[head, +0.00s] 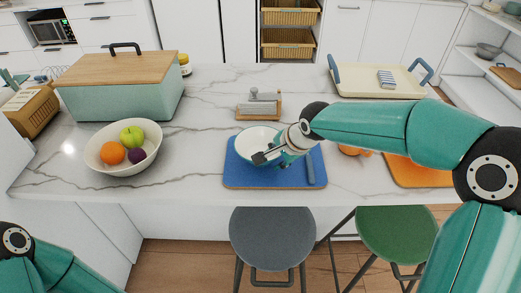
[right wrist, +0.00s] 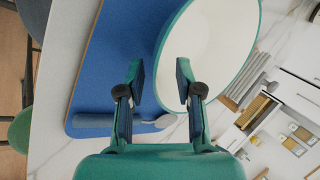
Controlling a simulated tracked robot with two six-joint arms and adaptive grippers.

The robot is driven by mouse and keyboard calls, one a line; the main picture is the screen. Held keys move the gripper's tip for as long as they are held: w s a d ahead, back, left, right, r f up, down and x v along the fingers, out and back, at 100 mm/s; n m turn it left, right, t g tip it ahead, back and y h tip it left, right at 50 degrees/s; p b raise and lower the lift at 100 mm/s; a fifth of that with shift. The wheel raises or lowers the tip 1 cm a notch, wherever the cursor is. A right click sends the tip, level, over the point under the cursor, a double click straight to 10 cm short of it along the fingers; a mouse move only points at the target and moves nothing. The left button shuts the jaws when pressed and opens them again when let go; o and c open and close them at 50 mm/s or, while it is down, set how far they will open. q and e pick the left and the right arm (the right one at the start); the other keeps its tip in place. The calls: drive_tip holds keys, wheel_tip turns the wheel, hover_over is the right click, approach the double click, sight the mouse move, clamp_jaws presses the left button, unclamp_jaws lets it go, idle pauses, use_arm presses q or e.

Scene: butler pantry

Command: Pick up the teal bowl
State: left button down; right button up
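The teal bowl (head: 250,138) is white inside with a teal outer wall, and it stands on a blue mat (head: 240,180). It also shows in the right wrist view (right wrist: 215,35). My right gripper (head: 275,156) is at the bowl's near right rim. In the right wrist view my right gripper (right wrist: 160,85) is open. One finger is over the white inside and the other is outside the teal wall, with a gap between them. Part of the bowl's right side is hidden behind my gripper. My left gripper is out of view; only part of my left arm shows.
A spoon with a blue handle (head: 310,168) lies on the mat beside the bowl. A fruit bowl (head: 100,160) stands left. A lidded bread box (head: 120,95) is behind it. A grey-topped item on a wooden base (head: 259,104) stands behind the mat. A tray (head: 360,83) is back right.

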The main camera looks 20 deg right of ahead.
drive_tip(key=shift+w+f, duration=0.25)
drive_tip(key=shift+f, duration=0.2)
drive_tip(key=shift+a, duration=0.1)
clamp_jaws()
drive_tip(key=shift+r, duration=0.15)
